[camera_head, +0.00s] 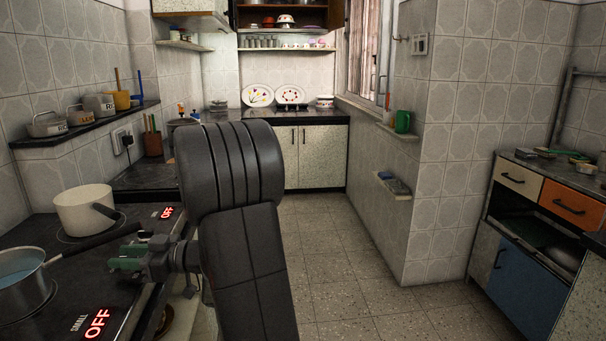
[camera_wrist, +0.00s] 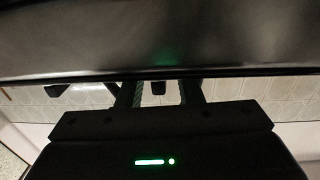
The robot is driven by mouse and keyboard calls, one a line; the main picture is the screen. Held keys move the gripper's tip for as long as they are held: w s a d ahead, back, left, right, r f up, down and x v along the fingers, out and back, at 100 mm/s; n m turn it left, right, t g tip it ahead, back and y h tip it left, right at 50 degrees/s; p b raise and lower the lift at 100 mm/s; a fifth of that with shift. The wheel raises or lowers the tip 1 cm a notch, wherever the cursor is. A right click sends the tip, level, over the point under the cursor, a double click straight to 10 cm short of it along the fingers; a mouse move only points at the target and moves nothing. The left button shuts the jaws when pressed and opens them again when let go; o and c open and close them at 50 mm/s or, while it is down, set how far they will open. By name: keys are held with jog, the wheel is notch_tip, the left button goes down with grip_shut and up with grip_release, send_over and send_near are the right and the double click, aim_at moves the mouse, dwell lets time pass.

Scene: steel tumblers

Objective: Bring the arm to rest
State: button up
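My arm stands large in the middle of the head view, its dark links rising from the bottom edge. My gripper (camera_head: 122,262) points left, low over or beside the front of the dark cooktop (camera_head: 75,267). In the wrist view its two fingers (camera_wrist: 160,94) stand apart, with no held thing visible between them. A small dark shape shows in the gap, too unclear to name. A wide dark surface fills the top of the wrist view and hides what lies beyond.
A steel pan (camera_head: 28,284) with liquid sits on the cooktop; its dark handle (camera_head: 95,241) reaches close to my gripper. A cream pot (camera_head: 86,210) stands behind it. Red "OFF" labels show. The tiled floor (camera_head: 335,265) is clear. Drawers (camera_head: 575,205) stand at right.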

jog(key=shift+s+m+t+h+b, duration=0.1)
jog(key=shift+m+t+h+b, duration=0.3)
jog(key=shift+m+t+b, duration=1.3)
jog(key=shift+m+t+h+b, duration=0.4)
jog(key=shift+m+t+b, duration=0.7)
jog(key=shift+t, duration=1.2)
jog(key=shift+m+t+h+p, duration=0.3)
jog(key=shift+m+t+h, duration=0.65)
jog(key=shift+t, duration=0.65)
jog(key=shift+d+m, duration=0.1)
jog(key=shift+m, duration=0.15)
